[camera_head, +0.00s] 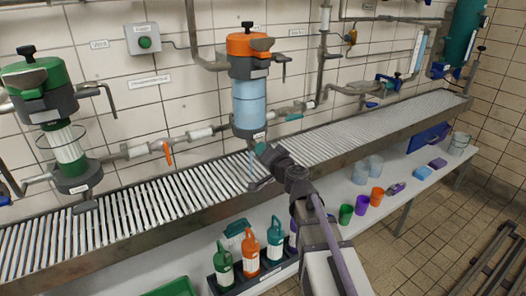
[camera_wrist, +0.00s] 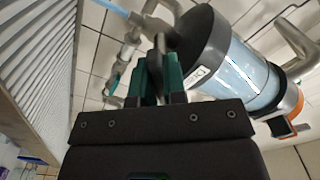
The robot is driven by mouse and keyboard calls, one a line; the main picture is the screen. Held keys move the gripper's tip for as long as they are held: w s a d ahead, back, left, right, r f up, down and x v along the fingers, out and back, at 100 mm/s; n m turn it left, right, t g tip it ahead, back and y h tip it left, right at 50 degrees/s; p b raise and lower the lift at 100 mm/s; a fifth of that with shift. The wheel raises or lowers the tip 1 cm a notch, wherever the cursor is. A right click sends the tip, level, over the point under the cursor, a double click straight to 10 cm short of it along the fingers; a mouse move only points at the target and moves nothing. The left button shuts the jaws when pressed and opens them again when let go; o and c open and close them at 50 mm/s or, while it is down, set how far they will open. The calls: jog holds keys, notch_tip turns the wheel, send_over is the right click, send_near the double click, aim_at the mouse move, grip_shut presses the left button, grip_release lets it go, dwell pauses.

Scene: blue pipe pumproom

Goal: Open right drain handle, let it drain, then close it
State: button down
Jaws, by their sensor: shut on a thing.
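The right filter housing (camera_head: 249,95) has an orange top and a clear bowl that looks light blue. It also shows tilted in the wrist view (camera_wrist: 235,65), with its dark bottom cap towards my gripper. My gripper (camera_head: 262,150) is just below that cap. In the wrist view its green fingers (camera_wrist: 160,72) are shut on the dark drain handle (camera_wrist: 158,45), which is mostly hidden between them. A light-blue streak (camera_wrist: 115,9), which looks like water, runs from beside the handle. A faint bluish streak also shows below the housing in the head view.
A left housing with a green top (camera_head: 40,90) stands apart at the left. A slatted metal grating (camera_head: 130,215) runs below both housings. Pipes and valves line the tiled wall. Bottles (camera_head: 250,250) and cups (camera_head: 361,205) stand on the lower shelf near my arm.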

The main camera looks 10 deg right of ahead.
jog(key=n, duration=0.5)
jog(key=shift+n, duration=2.5)
jog(key=c, duration=1.2)
grip_release()
jog(key=shift+s, duration=0.1)
